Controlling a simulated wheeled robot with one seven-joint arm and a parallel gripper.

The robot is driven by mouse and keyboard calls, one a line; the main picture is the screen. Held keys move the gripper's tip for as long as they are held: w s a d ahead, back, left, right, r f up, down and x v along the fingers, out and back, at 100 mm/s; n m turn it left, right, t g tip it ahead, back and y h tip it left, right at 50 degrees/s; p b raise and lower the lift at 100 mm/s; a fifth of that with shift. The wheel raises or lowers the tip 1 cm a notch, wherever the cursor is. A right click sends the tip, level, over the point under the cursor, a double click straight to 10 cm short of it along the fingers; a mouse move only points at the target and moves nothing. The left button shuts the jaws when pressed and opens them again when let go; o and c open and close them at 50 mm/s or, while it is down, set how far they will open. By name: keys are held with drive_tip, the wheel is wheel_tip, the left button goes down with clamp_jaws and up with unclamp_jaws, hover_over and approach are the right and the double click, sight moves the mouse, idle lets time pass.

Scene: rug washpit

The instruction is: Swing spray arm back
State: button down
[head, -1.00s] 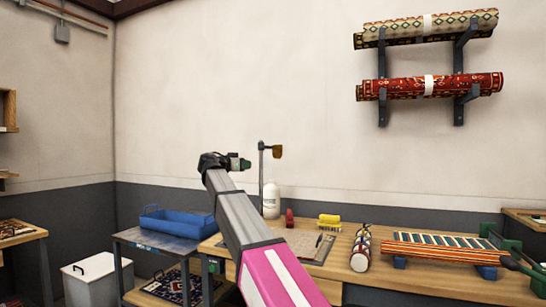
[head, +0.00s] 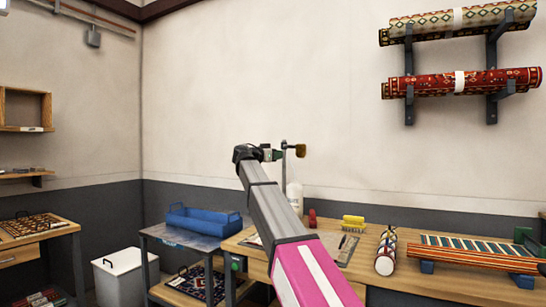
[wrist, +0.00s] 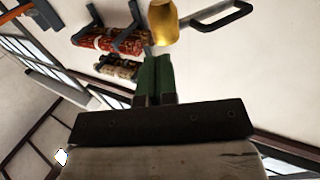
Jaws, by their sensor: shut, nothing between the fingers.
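A thin grey post with a brass-coloured head (head: 300,150) stands at the back of the workbench, and this looks like the spray arm. In the wrist view a gold head (wrist: 163,22) shows just past my fingertips, with a dark bent bar (wrist: 232,12) running right from it. My gripper (head: 278,154) is shut and empty, its green fingers close beside the post at about the height of the head. The fingers also show in the wrist view (wrist: 155,58). I cannot tell whether they touch the head. My arm hides part of the bench.
The workbench (head: 395,285) holds a white bottle (head: 294,197), a yellow brush (head: 353,223), a small rolled rug (head: 385,255) and a striped rug (head: 470,252). A blue tray (head: 203,220) sits on a side table. Rolled rugs (head: 460,83) hang on wall brackets.

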sight(298, 154)
drive_tip(key=x, duration=0.9)
